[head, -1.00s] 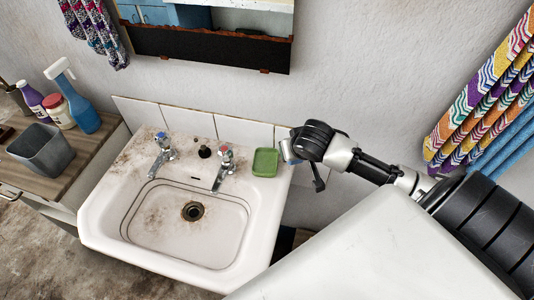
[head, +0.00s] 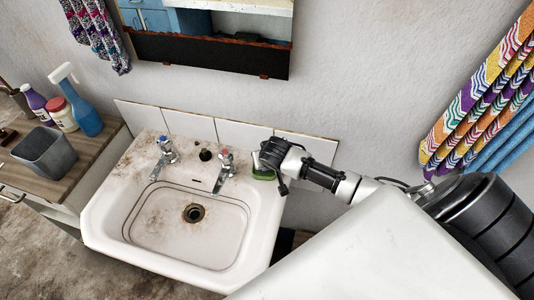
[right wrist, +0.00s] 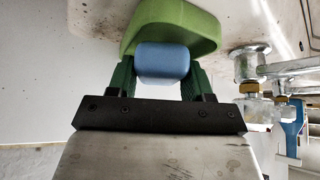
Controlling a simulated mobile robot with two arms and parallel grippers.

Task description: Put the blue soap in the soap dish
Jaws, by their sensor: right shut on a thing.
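The blue soap (right wrist: 162,62) is between the two green fingers of my right gripper (right wrist: 160,72), which is shut on it. The green soap dish (right wrist: 178,22) lies just beyond the soap in the right wrist view, and the soap overlaps its near edge there. I cannot tell whether they touch. In the head view my right gripper (head: 268,156) is over the soap dish (head: 263,174) at the back right corner of the sink and partly hides it. The soap is not clearly seen there. My left gripper is not in view.
The white stained sink (head: 150,255) has two taps (head: 226,166) left of the dish. A wooden counter (head: 92,145) with a grey bin (head: 45,152) and several bottles stands at the left. A mirror (head: 205,35) and patterned towels (head: 490,100) hang on the wall.

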